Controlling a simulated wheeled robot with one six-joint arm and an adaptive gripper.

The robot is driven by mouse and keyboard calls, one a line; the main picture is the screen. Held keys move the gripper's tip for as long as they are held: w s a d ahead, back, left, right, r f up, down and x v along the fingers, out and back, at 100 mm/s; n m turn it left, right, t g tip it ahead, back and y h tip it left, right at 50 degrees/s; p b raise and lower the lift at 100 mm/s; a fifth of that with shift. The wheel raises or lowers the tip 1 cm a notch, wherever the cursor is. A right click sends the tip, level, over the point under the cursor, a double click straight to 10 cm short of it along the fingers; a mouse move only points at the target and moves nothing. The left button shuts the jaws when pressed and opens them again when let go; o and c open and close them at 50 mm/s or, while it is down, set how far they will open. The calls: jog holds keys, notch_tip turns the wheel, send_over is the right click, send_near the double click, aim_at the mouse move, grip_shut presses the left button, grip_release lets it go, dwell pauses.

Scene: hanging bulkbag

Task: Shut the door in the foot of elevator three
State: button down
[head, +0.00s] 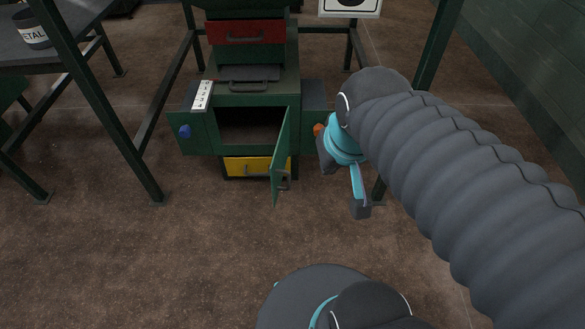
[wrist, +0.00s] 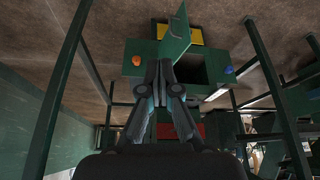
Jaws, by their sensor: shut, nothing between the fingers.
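The green door (head: 280,155) in the foot of the green elevator (head: 257,93) stands open. It is hinged at the right side of the dark opening (head: 250,122) and swung out toward me, with a latch handle (head: 283,181) near its free edge. My gripper (head: 343,182) is to the right of the door, on its outer side, and holds nothing. In the wrist view the door (wrist: 176,38) stands out beyond the fingertips of my gripper (wrist: 159,68), which are together; I cannot tell there whether they touch it.
A yellow drawer (head: 252,166) sits below the opening and a red drawer (head: 245,32) above. A blue knob (head: 184,131) and an orange knob (head: 319,129) stick out at the sides. Green frame legs (head: 105,100) stand around. The brown floor in front is clear.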

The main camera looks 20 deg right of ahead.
jog(key=w+d+f+m+g+y+b, duration=0.25)
jog(key=w+d+f+m, duration=0.2)
jog(key=w+f, duration=0.45)
jog(key=w+d+f+m+g+y+b, duration=0.1)
jog(key=w+d+f+m+g+b, duration=0.3)
jog(key=w+f, duration=0.6)
jog(key=w+f+m+t, duration=0.1)
jog(key=w+f+m, duration=0.1)
jog(key=w+m, duration=0.3)
jog(key=s+a+f+m+y+b, duration=0.1)
jog(key=s+a+f+m+b, duration=0.1)
jog(key=a+f, duration=0.5)
jog(key=shift+s+a+f, duration=0.35)
jog(key=shift+a+f, duration=0.05)
jog(key=shift+f, duration=0.55)
jog(key=shift+a+m, duration=0.1)
jog(key=shift+m, duration=0.15)
